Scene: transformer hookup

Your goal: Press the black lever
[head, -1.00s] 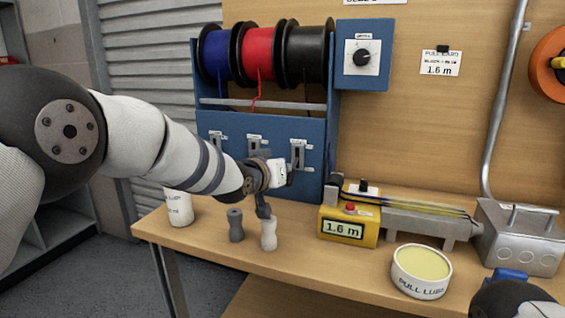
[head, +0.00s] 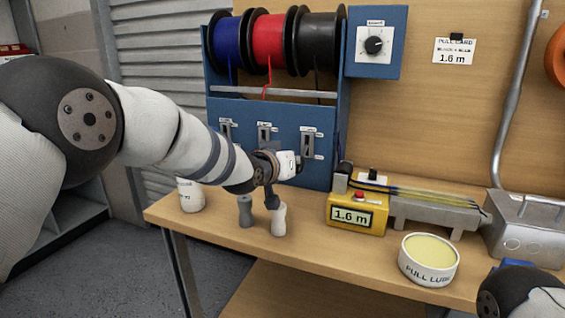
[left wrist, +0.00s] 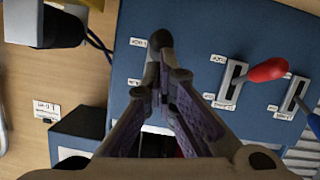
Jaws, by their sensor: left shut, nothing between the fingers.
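My left gripper (left wrist: 163,72) is shut and empty, its fingers pointing at the blue lever panel (left wrist: 185,25). A dark rounded end (left wrist: 160,40) shows right at the fingertips; I cannot tell whether it is the black lever's knob or part of a finger, nor whether they touch. The red lever (left wrist: 268,70) sticks out to the right in the left wrist view, with the blue lever (left wrist: 313,124) beyond it. In the head view my left wrist is just in front of the panel (head: 285,120), near the rightmost slot (head: 309,146). My right gripper is out of view.
Blue, red and black spools (head: 318,42) sit above the panel. A yellow 1.6 m counter (head: 345,222), a white lube tub (head: 429,262), a grey metal box (head: 530,225) and two small bottles, grey (head: 245,211) and white (head: 278,219), stand on the wooden bench (head: 330,255).

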